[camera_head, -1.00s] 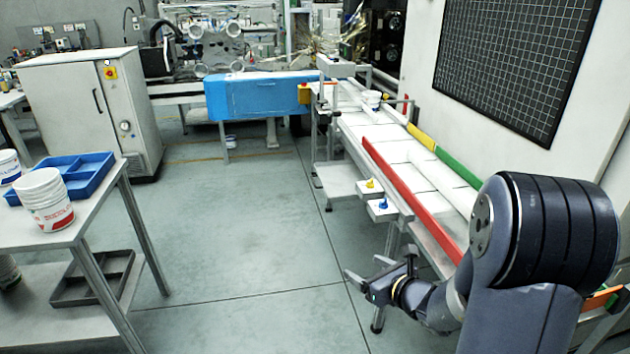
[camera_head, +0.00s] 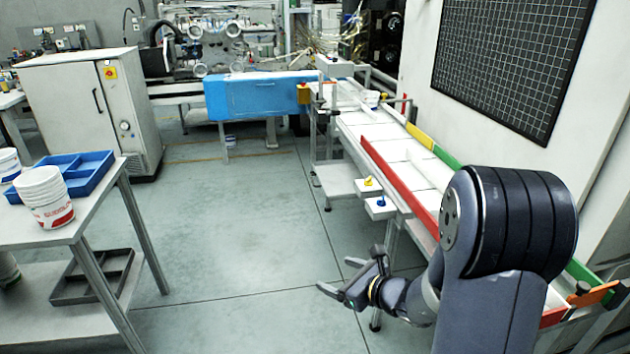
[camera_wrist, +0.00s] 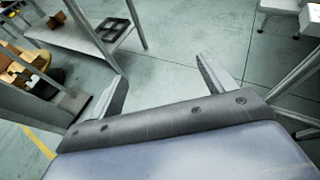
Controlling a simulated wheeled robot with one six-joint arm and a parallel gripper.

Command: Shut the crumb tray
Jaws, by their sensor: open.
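I cannot make out a crumb tray for certain in either view. My gripper (camera_head: 341,275) hangs over open floor at the lower middle of the head view, left of the conveyor (camera_head: 400,150). Its fingers are spread apart with nothing between them. In the wrist view my gripper (camera_wrist: 161,68) shows two separated fingers with bare floor between them. The underside and near end of the conveyor are partly hidden by my arm.
Two small white boxes, one with a yellow knob (camera_head: 368,181) and one with a blue knob (camera_head: 381,200), sit at the conveyor's left side. A table (camera_head: 90,210) with white tubs and a blue tray (camera_head: 97,170) stands left. The middle floor is clear.

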